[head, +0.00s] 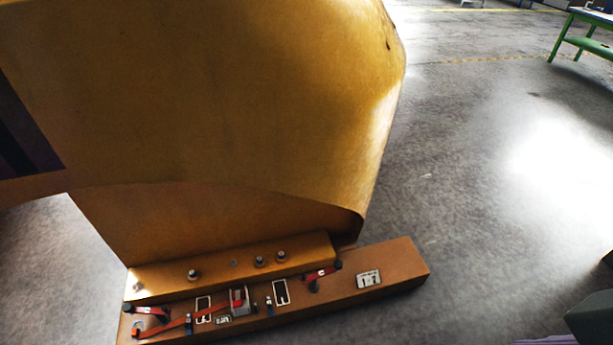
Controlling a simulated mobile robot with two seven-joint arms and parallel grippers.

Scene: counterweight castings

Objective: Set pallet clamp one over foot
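A large yellow casting (230,100) stands upright and fills the upper left of the head view. Its foot (225,267), a low yellow ledge with several bolt heads, runs along the front. The foot rests on a brown pallet (400,268). One red clamp (150,312) with dark ends sits at the pallet's left end. A second red clamp (321,273) sits near the foot's right end; I cannot tell whether its tip is over the foot. Which one is clamp one is not readable. Neither gripper shows in this view.
Between the clamps are a red strap or bar (175,325), a grey and red block (239,303) and white-framed slots (281,292). A marked plate (368,280) lies to the right. Dark grey shapes show at the lower right edge. A green table (580,40) stands far off.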

